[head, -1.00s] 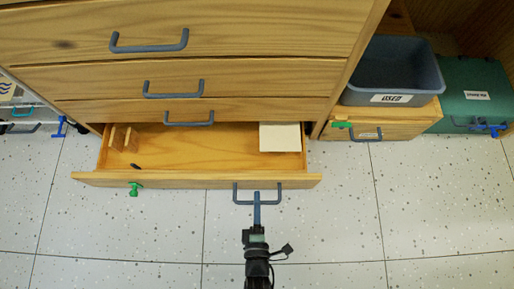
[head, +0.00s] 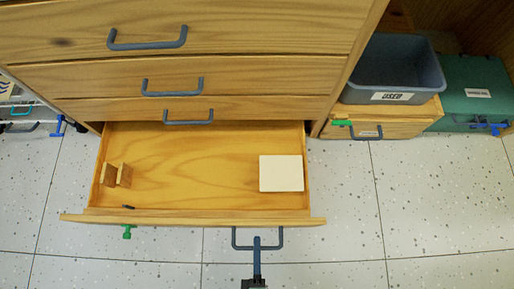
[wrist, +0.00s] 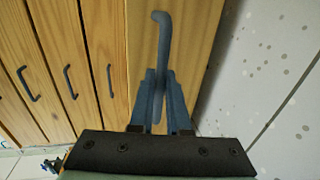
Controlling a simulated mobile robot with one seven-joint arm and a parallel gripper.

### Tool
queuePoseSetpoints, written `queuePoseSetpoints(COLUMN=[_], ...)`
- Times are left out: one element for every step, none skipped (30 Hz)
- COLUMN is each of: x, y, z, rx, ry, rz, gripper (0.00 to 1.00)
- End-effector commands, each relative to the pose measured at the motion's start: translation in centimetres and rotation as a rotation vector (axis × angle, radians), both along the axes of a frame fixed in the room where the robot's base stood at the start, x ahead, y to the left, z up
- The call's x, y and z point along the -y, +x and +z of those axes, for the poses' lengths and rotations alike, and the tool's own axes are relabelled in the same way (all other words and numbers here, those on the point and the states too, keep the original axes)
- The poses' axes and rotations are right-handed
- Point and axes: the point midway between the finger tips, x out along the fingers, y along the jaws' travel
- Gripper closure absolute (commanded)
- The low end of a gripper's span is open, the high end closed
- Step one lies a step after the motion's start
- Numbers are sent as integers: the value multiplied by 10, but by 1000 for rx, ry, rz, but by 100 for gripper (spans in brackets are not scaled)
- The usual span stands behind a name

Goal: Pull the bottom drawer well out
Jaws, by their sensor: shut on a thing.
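The bottom drawer (head: 200,180) is pulled far out from the wooden cabinet in the head view, its inside open to view. Its grey-blue bar handle (head: 278,238) is on the front panel (head: 180,219), right of the middle. My gripper (head: 257,242) is shut on this handle, with my arm reaching from the bottom edge. In the wrist view my gripper's blue fingers (wrist: 152,100) close around the handle (wrist: 162,40). The drawer holds a pale square block or pad (head: 281,173), two small wooden pieces at the left and a small dark item near the front.
Closed drawers with grey handles (head: 172,87) are above. A green key-like piece (head: 127,232) sticks out from the drawer front. At right are a grey bin (head: 392,70) on a small wooden box (head: 405,121) and a green case (head: 478,95). The speckled floor in front is clear.

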Motion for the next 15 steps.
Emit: queuePoseSetpoints(x=[1, 1, 1, 1, 1, 1, 1, 1, 1, 1, 1, 1, 1, 1, 1], y=[0, 0, 0, 0, 0, 0, 0, 0, 0, 0, 0, 0, 0, 0, 0], z=[0, 0, 0, 0, 0, 0, 0, 0, 0, 0, 0, 0, 0, 0, 0], rx=[0, 0, 0, 0, 0, 0, 0, 0, 0, 0, 0, 0, 0, 0, 0], ry=[-1, -1, -1, -1, -1, -1, -1, -1, -1, -1, 0, 0, 0, 0, 0], rz=[-3, -3, -3, -3, -3, -3, -3, -3, -3, -3, -2, -2, -2, -2, -2], gripper=[100, 100, 100, 100, 100, 78, 73, 67, 60, 55, 55, 55, 55, 55, 55])
